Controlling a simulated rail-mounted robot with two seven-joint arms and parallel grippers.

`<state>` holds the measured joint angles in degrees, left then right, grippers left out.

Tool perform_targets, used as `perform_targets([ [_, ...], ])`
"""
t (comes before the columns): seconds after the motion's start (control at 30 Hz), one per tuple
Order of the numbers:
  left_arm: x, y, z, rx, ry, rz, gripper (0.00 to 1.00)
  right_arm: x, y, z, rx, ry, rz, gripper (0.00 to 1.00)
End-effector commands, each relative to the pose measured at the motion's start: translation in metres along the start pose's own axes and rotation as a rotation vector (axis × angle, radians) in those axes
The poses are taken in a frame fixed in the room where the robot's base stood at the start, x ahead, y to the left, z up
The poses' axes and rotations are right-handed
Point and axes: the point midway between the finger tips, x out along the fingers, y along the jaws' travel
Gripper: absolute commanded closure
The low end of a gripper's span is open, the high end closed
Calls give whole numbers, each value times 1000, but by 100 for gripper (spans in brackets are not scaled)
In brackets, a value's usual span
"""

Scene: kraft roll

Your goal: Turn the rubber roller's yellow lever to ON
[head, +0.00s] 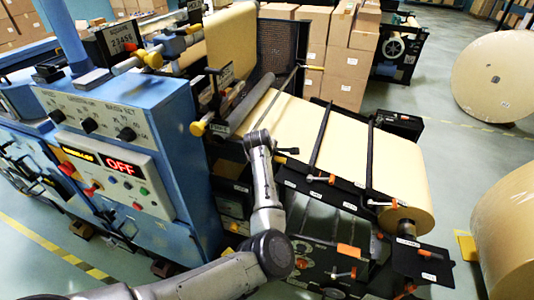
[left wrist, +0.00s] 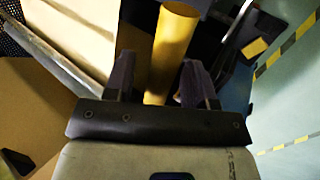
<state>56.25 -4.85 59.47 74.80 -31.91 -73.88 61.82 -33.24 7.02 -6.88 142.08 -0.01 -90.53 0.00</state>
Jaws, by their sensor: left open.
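The rubber roller (head: 243,100) is a dark cylinder beside the kraft web, with a yellow lever end (head: 197,128) at its near left. My left arm comes in from the bottom left of the head view and reaches up beside the roller; its fingers cannot be made out there. In the left wrist view my left gripper (left wrist: 159,80) is open. A yellow bar (left wrist: 174,40), apparently the lever, shows beyond and between its fingers, closer to the left one. I cannot tell whether they touch. My right gripper is not in view.
A blue control cabinet (head: 175,150) with a red OFF display (head: 122,166) stands left of the arm. The kraft web (head: 290,130) and black frame bars lie to the right. Large kraft rolls (head: 495,75) stand at the right on open floor. Stacked cartons (head: 345,50) are behind.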

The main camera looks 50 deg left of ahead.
Motion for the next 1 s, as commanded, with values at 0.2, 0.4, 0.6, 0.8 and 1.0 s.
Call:
perform_targets([
  [0.2, -32, 1, 0, -1, 1, 6, 49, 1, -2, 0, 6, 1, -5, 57],
  [0.4, -73, 0, 0, -2, 1, 4, 49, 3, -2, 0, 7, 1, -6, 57],
  [0.6, -106, 0, 0, -2, 0, 4, 49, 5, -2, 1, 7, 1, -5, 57],
  [0.8, -127, 0, 0, 0, 0, 4, 49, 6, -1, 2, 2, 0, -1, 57],
  [1.0, -134, 0, 0, -1, -1, 2, 49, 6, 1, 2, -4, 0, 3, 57],
])
